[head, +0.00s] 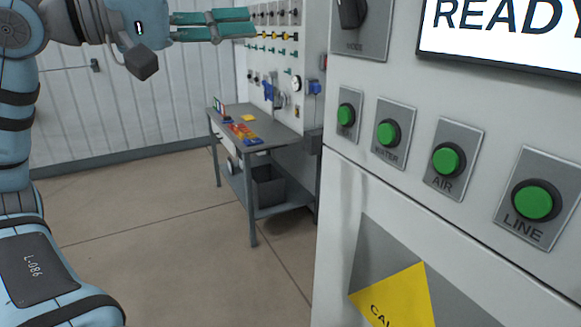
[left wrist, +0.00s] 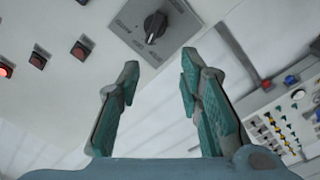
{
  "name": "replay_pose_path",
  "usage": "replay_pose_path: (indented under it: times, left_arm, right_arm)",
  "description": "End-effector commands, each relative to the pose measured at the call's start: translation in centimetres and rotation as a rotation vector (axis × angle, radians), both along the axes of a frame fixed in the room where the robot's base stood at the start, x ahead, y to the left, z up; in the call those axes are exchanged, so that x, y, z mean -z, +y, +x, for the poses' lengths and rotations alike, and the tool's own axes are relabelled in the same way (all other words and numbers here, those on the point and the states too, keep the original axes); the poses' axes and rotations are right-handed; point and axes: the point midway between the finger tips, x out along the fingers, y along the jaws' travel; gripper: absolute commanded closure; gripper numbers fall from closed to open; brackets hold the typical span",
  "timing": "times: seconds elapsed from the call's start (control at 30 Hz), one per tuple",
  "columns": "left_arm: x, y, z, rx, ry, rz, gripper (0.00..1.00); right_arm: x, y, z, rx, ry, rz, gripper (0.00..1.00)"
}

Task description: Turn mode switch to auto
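The mode switch (head: 352,12) is a black rotary knob on a grey plate, cut off by the top edge of the head view, with "MODE" below it. It also shows whole at the top of the left wrist view (left wrist: 155,24), with small labels around it. I cannot read its setting surely. My left gripper (head: 252,22) has teal fingers and is left of the panel in the head view, apart from the knob. In the left wrist view the gripper (left wrist: 160,68) is open and empty, with the knob beyond its fingertips. My right gripper is not in view.
The white panel carries several green buttons, including AIR (head: 447,159) and LINE (head: 533,202), below a READY screen (head: 500,50). The left wrist view shows red buttons (left wrist: 80,49). A grey workbench (head: 222,124) stands behind. Open floor lies left of the panel.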

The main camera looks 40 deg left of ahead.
Motion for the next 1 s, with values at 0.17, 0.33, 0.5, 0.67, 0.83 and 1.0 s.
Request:
replay_pose_path:
  times: [0.17, 0.33, 0.5, 0.67, 0.83, 1.0]
  left_arm:
    - [0.4, 2.7, 4.7, -0.021, -0.019, -0.020, 0.67]
    - [1.9, 5.2, 8.8, -0.056, -0.028, -0.030, 0.67]
    - [4.4, 7.7, 12.6, -0.100, -0.021, -0.037, 0.67]
    - [7.3, 9.7, 15.8, -0.140, -0.006, -0.037, 0.67]
    - [10.8, 11.5, 18.8, -0.182, 0.018, -0.034, 0.67]
    - [15.0, 13.2, 21.5, -0.228, 0.053, -0.023, 0.67]
  right_arm:
    - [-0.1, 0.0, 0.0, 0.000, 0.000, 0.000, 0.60]
    - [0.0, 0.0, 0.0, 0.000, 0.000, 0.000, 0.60]
    - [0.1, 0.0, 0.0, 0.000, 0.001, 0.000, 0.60]
    - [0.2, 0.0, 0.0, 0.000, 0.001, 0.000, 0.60]
    - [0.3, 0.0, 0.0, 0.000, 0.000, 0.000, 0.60]
    - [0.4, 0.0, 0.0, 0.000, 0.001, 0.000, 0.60]
